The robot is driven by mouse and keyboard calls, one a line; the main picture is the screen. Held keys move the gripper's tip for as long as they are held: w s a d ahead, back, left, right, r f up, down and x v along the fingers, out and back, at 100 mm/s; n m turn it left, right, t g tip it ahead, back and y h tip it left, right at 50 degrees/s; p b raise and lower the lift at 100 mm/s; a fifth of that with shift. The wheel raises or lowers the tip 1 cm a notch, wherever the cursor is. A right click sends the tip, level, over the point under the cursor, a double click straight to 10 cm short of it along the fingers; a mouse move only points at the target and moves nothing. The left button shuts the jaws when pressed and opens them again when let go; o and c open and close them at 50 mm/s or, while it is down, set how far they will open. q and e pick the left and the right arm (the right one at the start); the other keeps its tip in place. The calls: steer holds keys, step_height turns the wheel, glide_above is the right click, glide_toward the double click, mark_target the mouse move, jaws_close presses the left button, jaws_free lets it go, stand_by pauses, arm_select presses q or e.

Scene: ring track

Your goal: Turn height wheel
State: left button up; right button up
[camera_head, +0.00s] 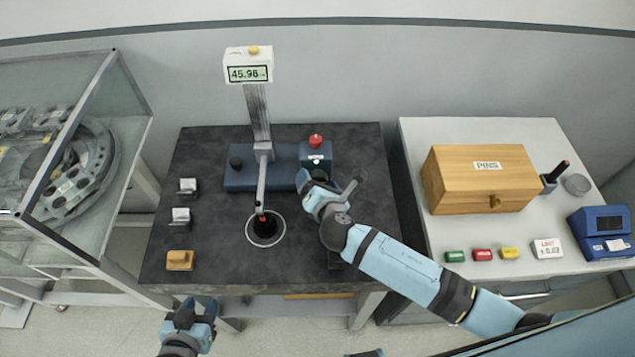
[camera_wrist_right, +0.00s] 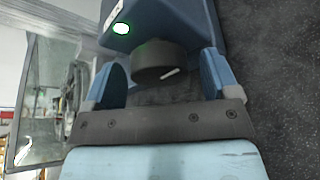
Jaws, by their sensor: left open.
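The height gauge has a blue base (camera_head: 238,180), a grey column and a display (camera_head: 248,74) reading about 45.96. In the right wrist view, a dark round wheel (camera_wrist_right: 158,62) with a white mark sits on the blue housing, below a lit green button (camera_wrist_right: 121,29). My right gripper (camera_head: 308,183) is at the right end of the base and hides this wheel in the head view. Its fingers (camera_wrist_right: 163,80) are apart on either side of the wheel, with a gap visible at the right finger. My left gripper (camera_head: 193,306) is open and empty in front of the table.
A red button (camera_head: 315,141) tops the base's right end, and a black knob (camera_head: 236,163) is at its left. Small blocks line the table's left; a wooden box (camera_head: 480,178) stands on the right bench.

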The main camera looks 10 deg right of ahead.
steer(key=shift+s, duration=0.1)
arm_select(q)
steer(key=shift+d+f+b, duration=0.15)
steer(key=shift+f+b, duration=0.45)
steer(key=shift+b, duration=0.05)
arm_select(e)
steer(key=v, duration=1.3)
steer(key=shift+s+r, duration=0.15)
steer(key=shift+s, duration=0.15)
steer(key=shift+a, duration=0.1)
